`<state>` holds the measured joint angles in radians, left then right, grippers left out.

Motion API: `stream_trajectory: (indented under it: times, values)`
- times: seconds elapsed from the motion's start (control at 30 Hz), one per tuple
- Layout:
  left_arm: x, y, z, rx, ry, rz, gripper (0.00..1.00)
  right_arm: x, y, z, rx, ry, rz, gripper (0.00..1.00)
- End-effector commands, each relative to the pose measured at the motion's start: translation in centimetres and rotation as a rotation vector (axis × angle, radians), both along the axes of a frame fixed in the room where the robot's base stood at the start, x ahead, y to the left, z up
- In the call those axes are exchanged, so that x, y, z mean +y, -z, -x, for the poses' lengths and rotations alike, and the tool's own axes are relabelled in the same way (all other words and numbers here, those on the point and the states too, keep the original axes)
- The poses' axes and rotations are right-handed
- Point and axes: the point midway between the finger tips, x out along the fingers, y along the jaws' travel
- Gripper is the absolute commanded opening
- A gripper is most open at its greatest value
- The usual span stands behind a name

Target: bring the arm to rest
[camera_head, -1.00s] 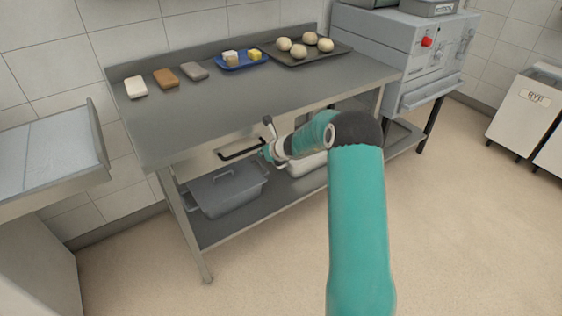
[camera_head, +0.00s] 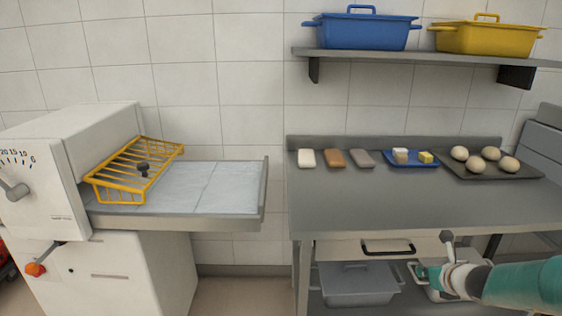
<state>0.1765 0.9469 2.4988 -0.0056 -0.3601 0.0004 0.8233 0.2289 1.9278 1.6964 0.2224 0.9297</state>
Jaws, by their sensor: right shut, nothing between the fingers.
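My right arm (camera_head: 525,285) is teal and comes in from the lower right. Its gripper (camera_head: 429,272) is shut and empty, in front of the table's front edge and below the level of the top. Fine detail of its fingers is too small to make out. It touches none of the things on the table top. My left gripper is out of view.
The steel table (camera_head: 400,208) bears a blue tray (camera_head: 411,164), a dark tray (camera_head: 463,177) with dough balls, and three small blocks. A drawer handle (camera_head: 387,248) and a grey lidded bin (camera_head: 355,285) are below. A machine with a yellow guard (camera_head: 133,170) stands left.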

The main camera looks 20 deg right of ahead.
Motion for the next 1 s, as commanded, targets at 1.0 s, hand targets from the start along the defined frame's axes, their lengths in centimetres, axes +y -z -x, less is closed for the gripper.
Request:
stream_trajectory:
  times: [1.0]
  values:
    - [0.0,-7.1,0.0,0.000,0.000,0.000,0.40,44.2,20.8,17.6,0.130,-2.645,0.978,0.00]
